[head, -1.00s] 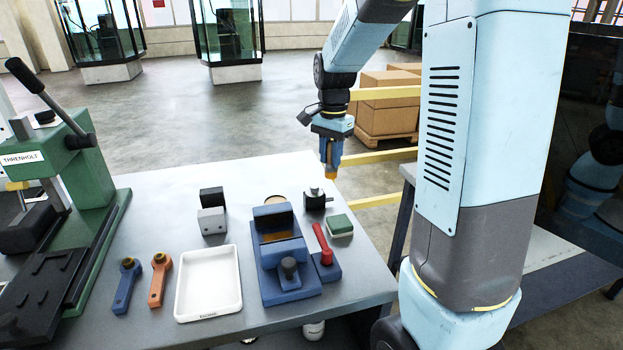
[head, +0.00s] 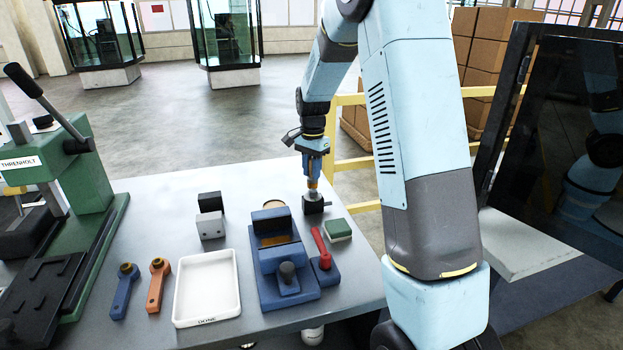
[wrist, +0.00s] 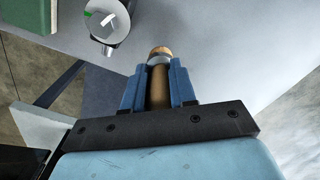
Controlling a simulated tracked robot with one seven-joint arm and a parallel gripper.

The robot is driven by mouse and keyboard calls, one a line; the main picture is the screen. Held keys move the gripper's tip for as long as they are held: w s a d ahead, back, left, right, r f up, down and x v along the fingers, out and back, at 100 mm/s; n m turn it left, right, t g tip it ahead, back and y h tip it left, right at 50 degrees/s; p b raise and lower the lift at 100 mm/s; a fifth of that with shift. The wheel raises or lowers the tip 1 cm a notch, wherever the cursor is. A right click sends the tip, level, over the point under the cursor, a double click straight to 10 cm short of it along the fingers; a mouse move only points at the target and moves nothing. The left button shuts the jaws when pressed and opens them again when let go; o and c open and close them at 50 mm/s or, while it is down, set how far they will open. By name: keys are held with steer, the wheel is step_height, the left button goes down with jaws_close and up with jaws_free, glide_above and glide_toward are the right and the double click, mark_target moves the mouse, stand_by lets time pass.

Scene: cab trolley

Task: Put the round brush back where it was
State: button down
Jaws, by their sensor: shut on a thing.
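My gripper (head: 313,172) is shut on the round brush (head: 312,184), a tan, wooden-looking piece held between the blue fingers. In the wrist view the brush (wrist: 158,85) points away from the camera, with a pale metal band near its end. In the head view my gripper is at the far right of the table, in line with a small black block (head: 316,208) with a grey metal round part on top. In the wrist view that round metal part (wrist: 98,42) shows left of the brush tip, apart from it. The brush's lower end is hard to make out in the head view.
A blue fixture (head: 285,290), a red-handled lever (head: 320,245) and a green-and-white block (head: 338,230) stand near the black block. A white tray (head: 207,322), blue and orange handles, black and grey blocks (head: 210,225) and a green press (head: 85,165) lie further left.

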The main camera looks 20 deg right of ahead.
mark_target(312, 183)
steer(key=shift+w+f, duration=0.1)
steer(key=shift+f, duration=1.5)
steer(key=shift+f, duration=0.1)
steer(key=c, duration=0.9)
jaws_free()
